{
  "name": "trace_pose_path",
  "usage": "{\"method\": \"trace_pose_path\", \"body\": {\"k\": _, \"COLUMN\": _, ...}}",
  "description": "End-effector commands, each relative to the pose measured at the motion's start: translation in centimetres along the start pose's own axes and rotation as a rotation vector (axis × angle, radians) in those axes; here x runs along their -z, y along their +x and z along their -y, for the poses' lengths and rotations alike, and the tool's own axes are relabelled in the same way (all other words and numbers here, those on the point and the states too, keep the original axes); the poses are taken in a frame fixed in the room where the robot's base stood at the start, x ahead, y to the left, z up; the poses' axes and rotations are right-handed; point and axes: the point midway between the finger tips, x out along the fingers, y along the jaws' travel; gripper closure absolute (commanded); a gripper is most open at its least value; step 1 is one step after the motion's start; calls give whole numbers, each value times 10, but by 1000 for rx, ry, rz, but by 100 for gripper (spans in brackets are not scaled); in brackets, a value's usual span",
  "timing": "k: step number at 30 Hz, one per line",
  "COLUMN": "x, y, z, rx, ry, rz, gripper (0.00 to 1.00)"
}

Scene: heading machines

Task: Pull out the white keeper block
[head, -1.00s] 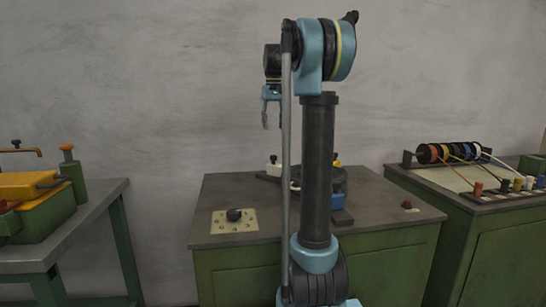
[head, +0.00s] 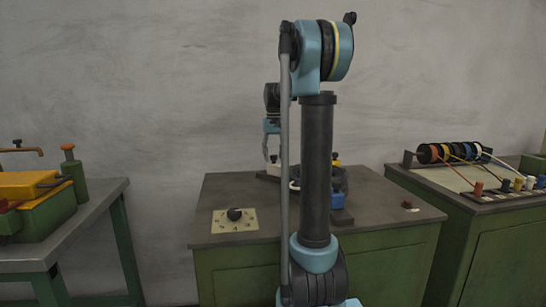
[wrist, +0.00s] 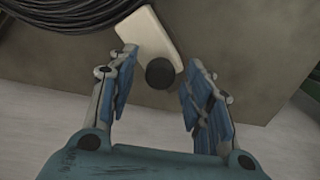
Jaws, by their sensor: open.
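The white keeper block (wrist: 148,34) is a flat pale piece with a round black knob (wrist: 160,72) at its near end. In the wrist view it lies at the top middle, beside a dark ringed coil. My gripper (wrist: 158,80) is open, with one blue-padded finger on each side of the knob; I cannot tell whether either finger touches it. In the head view my gripper (head: 270,150) hangs low over the back of the middle bench, and my arm hides much of the coil and block.
The middle bench top (head: 225,187) also carries a dial plate (head: 235,220), a yellow block (head: 336,162), a blue block (head: 338,199) and a small red-brown knob (head: 407,204). A left bench (head: 95,200) and a right bench with spools (head: 450,151) stand apart.

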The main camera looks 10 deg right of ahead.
Motion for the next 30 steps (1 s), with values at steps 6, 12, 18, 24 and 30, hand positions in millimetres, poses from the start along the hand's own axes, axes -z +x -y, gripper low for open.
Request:
{"method": "trace_pose_path", "body": {"k": 6, "x": 0, "y": 0, "z": 0, "rx": 0, "ry": 0, "rz": 0, "gripper": 54}}
{"method": "trace_pose_path", "body": {"k": 12, "x": 0, "y": 0, "z": 0, "rx": 0, "ry": 0, "rz": 0, "gripper": 95}}
{"method": "trace_pose_path", "body": {"k": 18, "x": 1, "y": 0, "z": 0, "rx": 0, "ry": 0, "rz": 0, "gripper": 100}}
{"method": "trace_pose_path", "body": {"k": 24, "x": 15, "y": 0, "z": 14, "rx": 0, "ry": -1, "rz": 0, "gripper": 100}}
{"method": "trace_pose_path", "body": {"k": 30, "x": 36, "y": 0, "z": 35, "rx": 0, "ry": -1, "rz": 0, "gripper": 100}}
